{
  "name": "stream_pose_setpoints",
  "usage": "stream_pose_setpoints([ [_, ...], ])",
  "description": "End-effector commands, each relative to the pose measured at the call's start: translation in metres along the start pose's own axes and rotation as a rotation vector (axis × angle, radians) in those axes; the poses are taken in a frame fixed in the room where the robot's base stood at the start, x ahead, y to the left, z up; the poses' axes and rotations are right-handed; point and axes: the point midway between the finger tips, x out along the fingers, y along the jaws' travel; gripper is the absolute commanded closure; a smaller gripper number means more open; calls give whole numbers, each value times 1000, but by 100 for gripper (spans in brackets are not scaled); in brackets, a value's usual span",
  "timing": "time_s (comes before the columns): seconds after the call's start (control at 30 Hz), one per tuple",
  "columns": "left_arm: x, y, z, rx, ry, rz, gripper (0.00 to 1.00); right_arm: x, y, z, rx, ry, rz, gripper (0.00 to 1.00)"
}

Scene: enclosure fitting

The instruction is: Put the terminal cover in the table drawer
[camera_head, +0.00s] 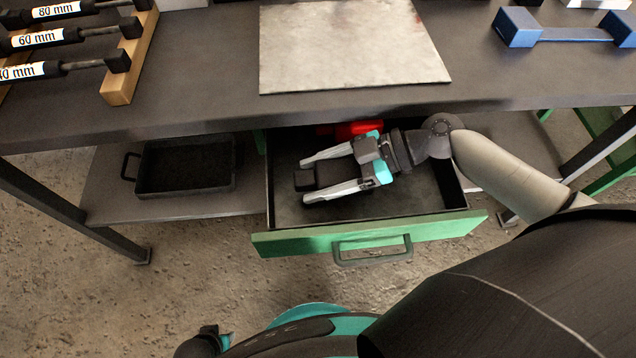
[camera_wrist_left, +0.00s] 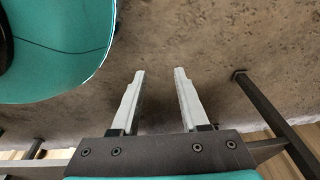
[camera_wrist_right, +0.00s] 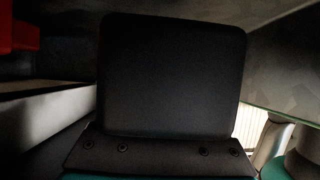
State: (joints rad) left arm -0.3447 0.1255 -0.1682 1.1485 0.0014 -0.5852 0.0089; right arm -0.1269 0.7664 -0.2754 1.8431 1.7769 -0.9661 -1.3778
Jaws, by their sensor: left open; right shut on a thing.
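The terminal cover appears to be the black, flat piece (camera_head: 306,181) between the fingers of my right gripper (camera_head: 316,180). In the right wrist view the black cover (camera_wrist_right: 172,75) fills the middle and hides the fingers. My right gripper is shut on it, within the outline of the open table drawer (camera_head: 440,233). I cannot tell whether the cover touches the drawer floor. The drawer has a green front with a handle and is pulled out under the tabletop. My left gripper (camera_wrist_left: 160,78) is open and empty above the concrete floor.
A red object (camera_head: 358,130) is at the drawer's back, partly under the table edge. A black tray (camera_head: 186,188) stands on the lower shelf to the left. A grey sheet (camera_head: 345,45), blue stand (camera_head: 575,35) and rack of labelled tools (camera_head: 130,60) are on the tabletop.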

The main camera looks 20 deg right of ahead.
Motion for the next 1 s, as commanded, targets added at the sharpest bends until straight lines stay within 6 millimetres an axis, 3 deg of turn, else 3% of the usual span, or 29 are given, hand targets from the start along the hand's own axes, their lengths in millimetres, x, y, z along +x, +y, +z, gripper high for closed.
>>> stream_pose_setpoints([
  [0.23, -8, 7, -16, -4, 5, 10, 55, 11, 0, 23, 1, 0, 1, 88],
  [0.8, -14, 10, -23, -5, 5, 13, 55, 14, 0, 29, 0, 0, 0, 88],
  [0.83, -15, 10, -24, -5, 7, 14, 55, 14, 0, 29, 0, 0, 0, 24],
  [1.0, -15, 10, -25, -5, 8, 14, 55, 14, 0, 28, 1, 0, 0, 5],
])
